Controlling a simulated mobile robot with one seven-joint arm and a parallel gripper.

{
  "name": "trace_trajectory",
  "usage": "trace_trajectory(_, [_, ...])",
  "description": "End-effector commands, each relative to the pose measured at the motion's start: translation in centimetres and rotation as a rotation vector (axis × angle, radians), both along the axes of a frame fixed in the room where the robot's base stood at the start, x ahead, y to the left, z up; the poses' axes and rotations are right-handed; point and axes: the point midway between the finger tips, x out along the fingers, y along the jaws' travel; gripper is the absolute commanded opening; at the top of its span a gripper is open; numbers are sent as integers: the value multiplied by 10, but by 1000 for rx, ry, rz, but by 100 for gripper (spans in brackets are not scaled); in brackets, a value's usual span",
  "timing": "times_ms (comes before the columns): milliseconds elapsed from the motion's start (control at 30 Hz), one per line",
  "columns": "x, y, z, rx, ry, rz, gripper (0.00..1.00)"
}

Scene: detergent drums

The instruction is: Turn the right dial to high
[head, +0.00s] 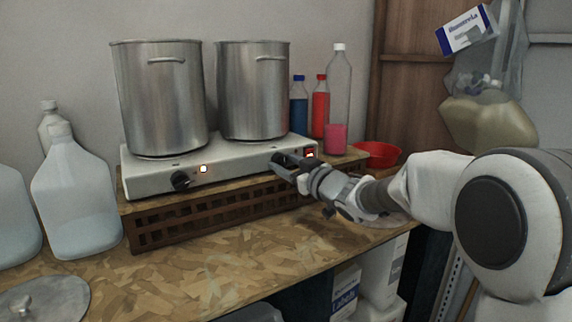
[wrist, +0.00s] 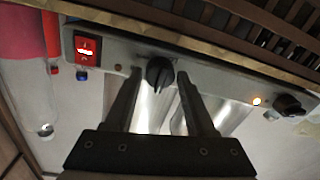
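The right dial (wrist: 160,73) is a black knob on the front of a white two-burner hot plate (head: 155,178). In the wrist view its grip ridge runs roughly up and down the picture; no markings are readable. My gripper (wrist: 159,76) is open, with one finger on each side of the dial and small gaps showing. In the head view my gripper (head: 285,165) is at the right part of the front panel and partly hides the dial. The left dial (head: 180,181) is also black and also shows in the wrist view (wrist: 290,104).
Two steel pots (head: 160,95) stand on the hot plate. A lit red switch (wrist: 88,44) is beside the right dial; an orange light (head: 203,169) glows by the left dial. Bottles (head: 339,85) and a red bowl (head: 378,153) stand at right. Jugs (head: 75,200) stand at left.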

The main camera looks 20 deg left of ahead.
Motion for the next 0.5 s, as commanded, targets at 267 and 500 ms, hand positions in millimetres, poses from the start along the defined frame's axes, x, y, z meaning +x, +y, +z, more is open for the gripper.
trace_trajectory(267, [0, 0, 0, 0, 0, 0, 3])
trace_trajectory(500, [0, 0, 1, 4, 6, 0, 0])
